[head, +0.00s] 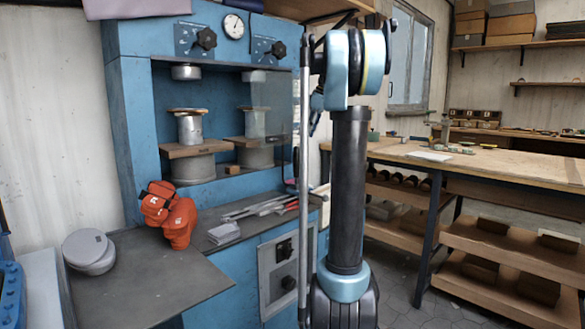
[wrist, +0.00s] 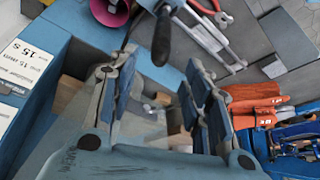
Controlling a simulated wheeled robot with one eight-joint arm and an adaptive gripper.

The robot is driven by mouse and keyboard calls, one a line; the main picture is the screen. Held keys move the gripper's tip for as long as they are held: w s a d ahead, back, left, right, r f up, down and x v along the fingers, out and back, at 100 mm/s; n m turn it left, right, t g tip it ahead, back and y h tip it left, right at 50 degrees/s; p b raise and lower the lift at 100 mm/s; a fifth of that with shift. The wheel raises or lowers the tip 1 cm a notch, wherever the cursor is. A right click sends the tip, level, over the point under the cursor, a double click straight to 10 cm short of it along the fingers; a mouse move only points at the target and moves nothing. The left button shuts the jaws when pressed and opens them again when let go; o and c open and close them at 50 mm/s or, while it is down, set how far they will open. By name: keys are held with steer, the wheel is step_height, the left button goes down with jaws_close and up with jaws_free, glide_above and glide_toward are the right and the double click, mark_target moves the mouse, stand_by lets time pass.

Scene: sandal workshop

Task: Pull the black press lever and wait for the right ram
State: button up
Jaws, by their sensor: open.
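The blue press (head: 130,130) stands at the left in the head view. Its right ram (head: 253,76) is up, with a gap above the right post (head: 255,122), seen through a clear guard. The left ram (head: 186,73) is also raised. In the wrist view, a black lever (wrist: 162,38) points down from the top, its rounded end near the gap between my fingertips. My gripper (wrist: 160,80) is open, one finger on each side below the lever; contact is not visible. In the head view I cannot make out the lever for certain; my arm covers that side.
A wooden workbench (head: 480,165) stands at the right. In the wrist view, a magenta ring-shaped part (wrist: 110,12) is beside the lever.

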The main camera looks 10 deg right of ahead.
mark_target(296, 168)
steer(key=x, duration=1.5)
steer(key=shift+a+f, duration=0.1)
steer(key=shift+f, duration=0.2)
jaws_close()
